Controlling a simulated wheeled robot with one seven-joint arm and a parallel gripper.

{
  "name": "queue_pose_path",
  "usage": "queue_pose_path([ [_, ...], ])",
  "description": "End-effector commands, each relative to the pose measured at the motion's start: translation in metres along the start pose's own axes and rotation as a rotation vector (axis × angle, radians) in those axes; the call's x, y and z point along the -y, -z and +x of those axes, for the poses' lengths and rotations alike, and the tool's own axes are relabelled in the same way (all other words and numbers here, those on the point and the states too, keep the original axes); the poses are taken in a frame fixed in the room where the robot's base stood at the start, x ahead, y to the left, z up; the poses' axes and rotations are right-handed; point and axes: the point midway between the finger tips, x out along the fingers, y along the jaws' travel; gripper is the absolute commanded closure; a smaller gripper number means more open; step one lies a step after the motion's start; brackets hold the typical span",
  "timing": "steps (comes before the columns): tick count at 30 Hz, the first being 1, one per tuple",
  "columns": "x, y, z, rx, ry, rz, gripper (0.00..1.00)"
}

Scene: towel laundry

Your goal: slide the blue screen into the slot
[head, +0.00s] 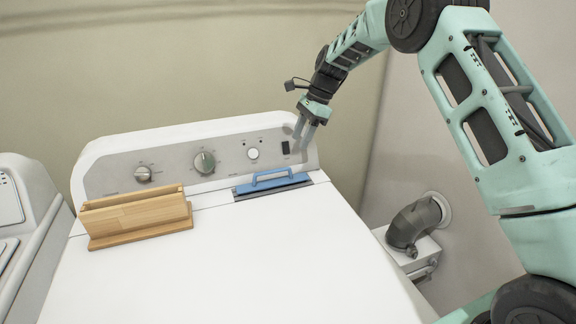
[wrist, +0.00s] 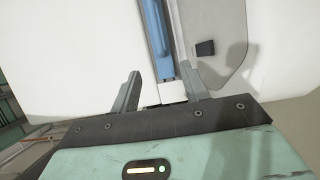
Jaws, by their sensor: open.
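The blue screen (head: 272,184) with a raised handle sits at the back right of the white machine's top, in or over a dark slot (head: 258,195) below the control panel. I cannot tell how far down it sits. In the wrist view, the screen (wrist: 158,40) runs away from me, its near end by a white block (wrist: 172,92). My gripper (head: 302,142) is above and to the right of the screen, in front of the panel's right end. In the wrist view, my gripper (wrist: 160,85) is open, its fingers on either side of the white block, holding nothing.
A wooden box (head: 137,217) stands on the machine's top (head: 230,265) at left. The control panel (head: 190,160) with knobs rises behind. The front of the top is clear. A grey duct pipe (head: 413,222) is at right, and another white machine (head: 30,225) stands at left.

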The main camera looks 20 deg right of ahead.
Motion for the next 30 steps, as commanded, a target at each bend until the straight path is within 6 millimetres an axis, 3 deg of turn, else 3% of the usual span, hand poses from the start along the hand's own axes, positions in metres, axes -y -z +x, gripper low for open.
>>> queue_pose_path([
  [18, -0.001, -0.002, 0.112, 0.0, -0.003, -0.002, 0.55],
  [24, 0.0, -0.001, 0.13, 0.0, 0.0, -0.002, 0.55],
  [30, 0.0, -0.001, 0.134, 0.0, 0.002, -0.003, 0.55],
])
